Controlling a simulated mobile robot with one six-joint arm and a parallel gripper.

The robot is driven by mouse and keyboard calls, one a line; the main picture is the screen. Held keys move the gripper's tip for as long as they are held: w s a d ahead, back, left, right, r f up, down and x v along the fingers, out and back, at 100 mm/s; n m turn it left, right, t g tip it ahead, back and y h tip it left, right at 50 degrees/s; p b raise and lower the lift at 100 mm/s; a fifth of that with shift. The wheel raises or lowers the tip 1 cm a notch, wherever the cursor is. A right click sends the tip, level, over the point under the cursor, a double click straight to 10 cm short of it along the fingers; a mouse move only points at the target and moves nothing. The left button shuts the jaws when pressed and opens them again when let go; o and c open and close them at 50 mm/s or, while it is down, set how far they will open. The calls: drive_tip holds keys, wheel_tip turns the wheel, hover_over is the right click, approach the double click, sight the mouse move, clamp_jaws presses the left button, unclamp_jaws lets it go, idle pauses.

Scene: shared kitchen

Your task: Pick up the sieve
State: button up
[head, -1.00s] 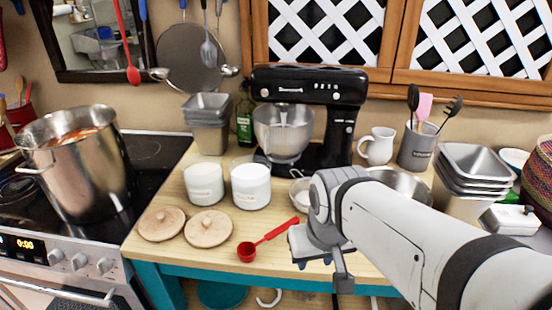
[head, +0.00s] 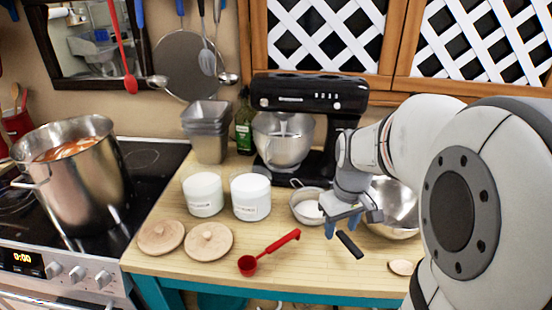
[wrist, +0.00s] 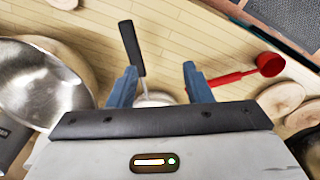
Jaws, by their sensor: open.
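The sieve (head: 307,207) lies on the wooden counter beside the mixer. Its round pale basket has a small wire loop at the far rim, and its black handle (head: 349,244) points toward the front right. My gripper (head: 342,224) is above the sieve, over the stretch between basket and handle, and hides part of it. In the wrist view my gripper (wrist: 159,72) is open, with two blue fingers apart and nothing held. The black handle (wrist: 131,48) shows just beyond and inside the left finger; the basket (wrist: 155,99) is mostly hidden by the gripper body.
A metal bowl (head: 398,205) stands close to the right of my gripper. A red measuring scoop (head: 268,252) lies left of the sieve, near two white canisters (head: 203,194) and wooden lids. A black stand mixer (head: 310,95) is behind. A wooden spoon (head: 401,267) lies at right.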

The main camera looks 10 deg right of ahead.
hover_over(348, 240)
wheel_tip(348, 240, down, 2)
drive_tip(key=shift+n+g, duration=0.4)
drive_tip(key=shift+d+f, duration=0.1)
drive_tip(key=shift+f, duration=0.25)
wheel_tip(348, 240, down, 7)
drive_tip(key=shift+f+p, duration=0.1)
drive_tip(key=shift+p, duration=0.65)
clamp_jaws()
